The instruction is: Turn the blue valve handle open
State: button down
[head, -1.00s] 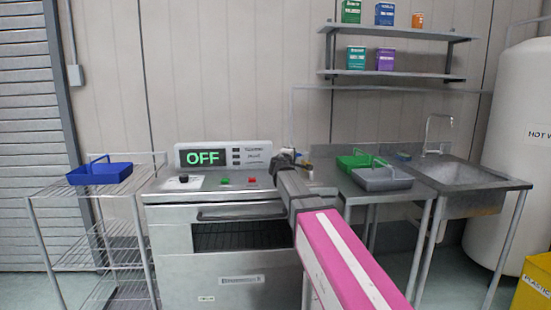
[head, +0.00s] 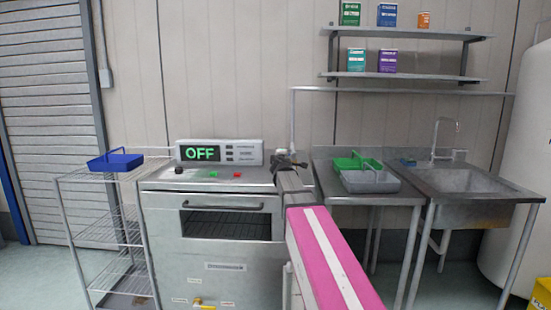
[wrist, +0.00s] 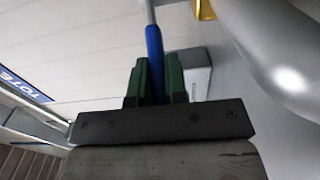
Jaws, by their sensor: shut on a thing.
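The blue valve handle (wrist: 154,48) is a long blue lever. In the wrist view it runs up from between the two green fingers of my gripper (wrist: 153,72), which are shut on it. A brass-coloured part (wrist: 203,9) shows at the top edge beside a thick grey pipe (wrist: 275,60). In the head view my gripper (head: 290,159) is at the back right corner of the oven-like machine, at the foot of a thin pipe (head: 292,122). My arm and gripper hide most of the valve there.
The steel machine (head: 225,252) has a display (head: 201,153) reading OFF. A wire rack (head: 95,178) with a blue tote (head: 115,161) stands left. A steel table (head: 345,198) with green (head: 350,162) and grey totes (head: 370,182) and a sink (head: 465,182) stand right.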

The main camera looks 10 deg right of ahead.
dwell(0.4)
jog(key=c, duration=1.1)
grip_release()
jog(key=shift+c, duration=0.2)
jog(key=v, duration=1.1)
jog(key=shift+f, duration=0.1)
